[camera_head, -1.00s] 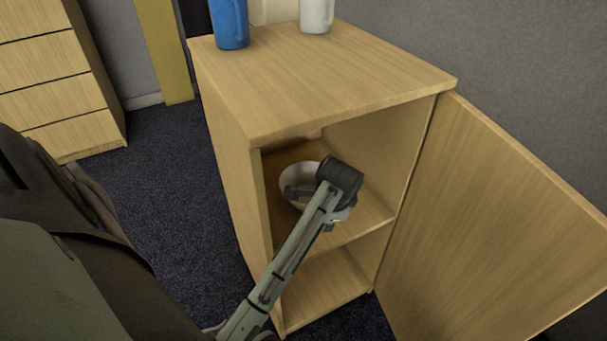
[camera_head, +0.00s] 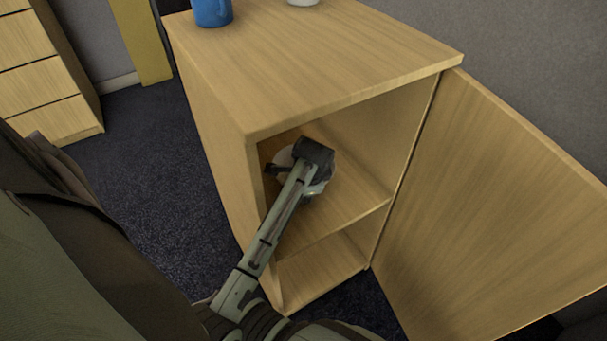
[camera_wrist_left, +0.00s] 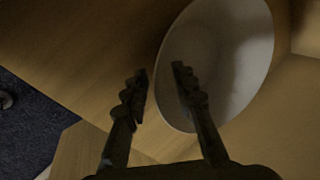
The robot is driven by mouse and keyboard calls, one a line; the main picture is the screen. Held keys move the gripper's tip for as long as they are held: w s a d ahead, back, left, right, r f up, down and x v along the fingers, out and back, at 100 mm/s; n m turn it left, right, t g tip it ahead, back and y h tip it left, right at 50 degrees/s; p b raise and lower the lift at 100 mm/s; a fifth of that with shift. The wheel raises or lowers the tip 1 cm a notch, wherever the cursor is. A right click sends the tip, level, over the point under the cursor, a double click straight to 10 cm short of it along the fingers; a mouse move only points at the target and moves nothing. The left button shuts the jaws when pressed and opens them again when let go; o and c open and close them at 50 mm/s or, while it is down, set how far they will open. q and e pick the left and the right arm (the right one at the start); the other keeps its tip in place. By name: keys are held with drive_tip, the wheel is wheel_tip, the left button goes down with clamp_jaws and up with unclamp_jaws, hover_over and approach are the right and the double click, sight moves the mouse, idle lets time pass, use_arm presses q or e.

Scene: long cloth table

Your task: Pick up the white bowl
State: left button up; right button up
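The white bowl (camera_head: 284,158) stands on the upper shelf inside the open cabinet. In the head view my left arm and wrist cover much of it. In the left wrist view the bowl (camera_wrist_left: 235,50) fills the upper right, and its near rim shows. My left gripper (camera_wrist_left: 159,72) is open and empty. One finger is outside the rim and the other overlaps the bowl's inside, so the rim runs between them in the picture. I cannot tell whether either finger touches the bowl. In the head view the left gripper (camera_head: 272,169) is mostly hidden. My right gripper is not in view.
The wooden cabinet (camera_head: 300,85) has side walls and a top close around my left arm. Its door (camera_head: 490,210) stands wide open at the right. A blue mug (camera_head: 211,11) and a partly cropped white item stand on top. The lower shelf (camera_head: 315,278) looks empty.

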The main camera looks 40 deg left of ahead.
use_arm(q)
drive_tip(key=shift+w+a+f, duration=0.15)
drive_tip(key=shift+w+f, duration=0.05)
drive_tip(key=shift+f, duration=0.35)
clamp_jaws()
drive_tip(key=shift+r, duration=0.15)
